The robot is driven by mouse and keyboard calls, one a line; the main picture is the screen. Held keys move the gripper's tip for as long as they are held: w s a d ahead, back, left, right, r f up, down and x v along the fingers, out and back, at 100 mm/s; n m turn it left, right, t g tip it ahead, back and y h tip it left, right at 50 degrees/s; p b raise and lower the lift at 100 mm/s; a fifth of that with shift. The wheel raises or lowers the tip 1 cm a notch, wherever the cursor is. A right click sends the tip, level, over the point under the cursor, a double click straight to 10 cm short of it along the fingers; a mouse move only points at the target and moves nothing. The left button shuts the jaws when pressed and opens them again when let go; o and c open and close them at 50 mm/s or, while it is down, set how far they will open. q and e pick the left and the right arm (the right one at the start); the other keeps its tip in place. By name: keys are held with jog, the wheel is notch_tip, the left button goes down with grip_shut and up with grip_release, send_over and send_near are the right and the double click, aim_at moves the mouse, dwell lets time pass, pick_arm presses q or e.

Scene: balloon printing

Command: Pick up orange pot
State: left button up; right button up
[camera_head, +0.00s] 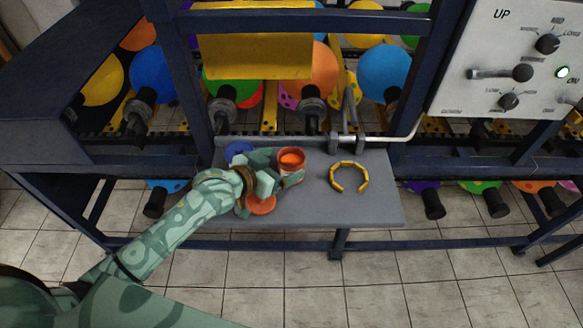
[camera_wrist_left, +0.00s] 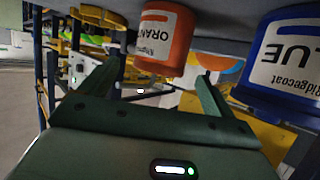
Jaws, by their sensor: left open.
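The orange pot (camera_head: 291,161) stands on the grey shelf (camera_head: 318,207), an orange disc showing at its open top. In the left wrist view the orange pot (camera_wrist_left: 166,38), labelled ORANGE, appears upside down. It lies ahead of and between the spread fingers. My left gripper (camera_head: 282,169) is open at the pot's left and near side; it also shows in the wrist view (camera_wrist_left: 158,72). I cannot tell whether a finger touches the pot. My right gripper is not in view.
A blue pot (camera_head: 239,148) stands left of the gripper, partly hidden; it is large in the wrist view (camera_wrist_left: 285,60). An orange round thing (camera_head: 262,204) is below the gripper. A yellow segmented ring (camera_head: 334,181) lies to the right. A metal bar (camera_head: 352,138) runs behind.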

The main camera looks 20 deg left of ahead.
aim_at(299, 156)
pick_arm(q)
jog(key=x, duration=0.5)
jog(key=shift+b, duration=0.4)
jog(key=shift+s+a, duration=0.1)
jog(key=shift+c, duration=1.2)
jog(key=c, duration=1)
jog(key=shift+o, duration=0.2)
